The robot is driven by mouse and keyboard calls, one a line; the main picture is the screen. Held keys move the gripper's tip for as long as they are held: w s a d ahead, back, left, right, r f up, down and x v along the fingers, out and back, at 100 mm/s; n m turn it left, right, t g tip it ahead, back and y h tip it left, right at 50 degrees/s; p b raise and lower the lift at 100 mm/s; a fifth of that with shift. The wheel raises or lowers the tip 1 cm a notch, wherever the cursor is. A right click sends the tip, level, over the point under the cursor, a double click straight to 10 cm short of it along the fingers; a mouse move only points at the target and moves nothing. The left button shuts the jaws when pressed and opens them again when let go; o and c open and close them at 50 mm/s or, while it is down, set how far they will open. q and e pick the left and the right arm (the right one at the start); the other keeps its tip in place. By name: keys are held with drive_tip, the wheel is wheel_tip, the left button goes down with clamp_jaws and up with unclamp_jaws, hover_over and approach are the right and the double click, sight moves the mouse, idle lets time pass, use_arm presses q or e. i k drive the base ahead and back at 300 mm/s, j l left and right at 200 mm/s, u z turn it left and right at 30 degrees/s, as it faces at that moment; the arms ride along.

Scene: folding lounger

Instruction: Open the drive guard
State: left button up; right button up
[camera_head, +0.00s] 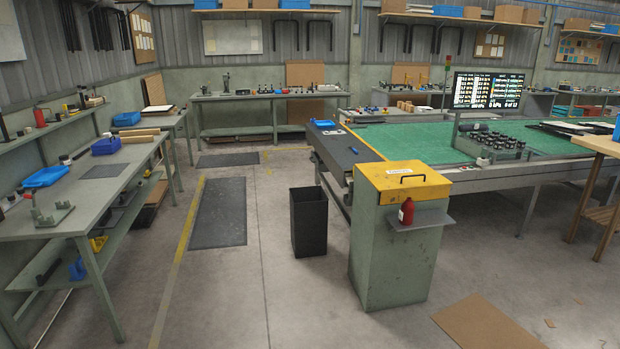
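A green cabinet (392,255) stands on the floor right of centre, at the near corner of the long green-topped table. Its yellow lid (402,184) lies flat and closed on top. A black bar handle (413,178) is on the lid, and a small white label (400,171) sits behind the handle. This yellow-lidded housing appears to be the drive guard; the label is too small to read. Neither of my grippers is in view.
A red bottle (406,211) stands on a grey side shelf (421,221) at the cabinet's front. A black bin (308,222) stands to its left. Cardboard (487,322) lies on the floor at the front right.

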sight(397, 181)
drive_tip(key=i+z, duration=0.2)
drive_tip(key=i, duration=0.35)
drive_tip(key=i+j+z, duration=0.2)
drive_tip(key=i, duration=0.4)
drive_tip(key=i+j+z, duration=0.2)
drive_tip(key=i, duration=0.35)
drive_tip(key=l, duration=0.1)
